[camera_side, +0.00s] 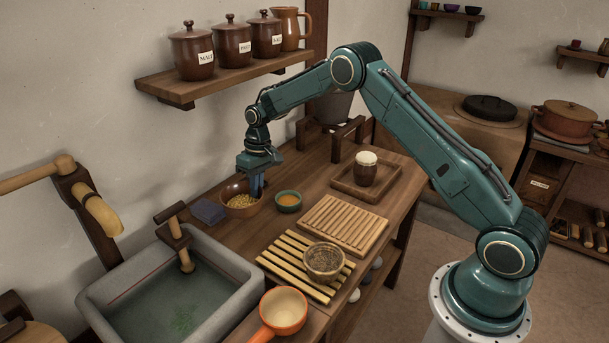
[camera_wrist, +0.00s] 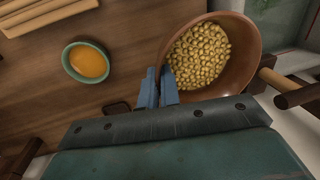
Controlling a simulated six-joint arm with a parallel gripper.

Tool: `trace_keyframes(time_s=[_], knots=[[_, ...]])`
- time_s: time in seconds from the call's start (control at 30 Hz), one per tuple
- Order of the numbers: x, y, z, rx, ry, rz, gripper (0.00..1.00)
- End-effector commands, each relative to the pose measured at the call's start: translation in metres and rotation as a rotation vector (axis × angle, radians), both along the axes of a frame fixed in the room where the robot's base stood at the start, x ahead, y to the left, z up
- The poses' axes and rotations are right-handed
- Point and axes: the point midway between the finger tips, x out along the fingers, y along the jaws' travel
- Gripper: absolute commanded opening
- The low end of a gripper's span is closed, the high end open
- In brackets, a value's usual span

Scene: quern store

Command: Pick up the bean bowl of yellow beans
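The bean bowl (camera_side: 228,192) is a brown bowl with yellow beans in it, near the sink on the wooden bench. In the wrist view the bowl (camera_wrist: 246,38) is upright and the beans (camera_wrist: 200,56) lie inside. My gripper (camera_side: 257,190) points down at the bowl's right side in the side view. In the wrist view my gripper (camera_wrist: 159,84) has its blue fingers close together across the bowl's rim, one outside and one inside, shut on the rim. The side view does not clearly show whether the bowl's base touches the bench.
A small green bowl of orange contents (camera_side: 289,201) stands just right of the bean bowl. A dark blue block (camera_side: 208,212) lies on its left, by the stone sink (camera_side: 107,307). A ribbed board (camera_side: 343,224) and a tray (camera_side: 340,182) take up the bench farther right. A shelf (camera_side: 222,80) hangs above.

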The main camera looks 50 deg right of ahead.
Motion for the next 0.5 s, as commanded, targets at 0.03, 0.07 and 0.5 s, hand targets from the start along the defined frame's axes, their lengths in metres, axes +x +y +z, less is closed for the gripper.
trace_keyframes(time_s=[0.03, 0.07, 0.5], knots=[[0.002, 0.000, 0.014, 0.000, -0.007, 0.001, 0.00], [0.001, 0.000, 0.020, 0.000, -0.006, 0.001, 0.00], [0.001, 0.000, 0.097, 0.001, -0.004, 0.000, 0.00]])
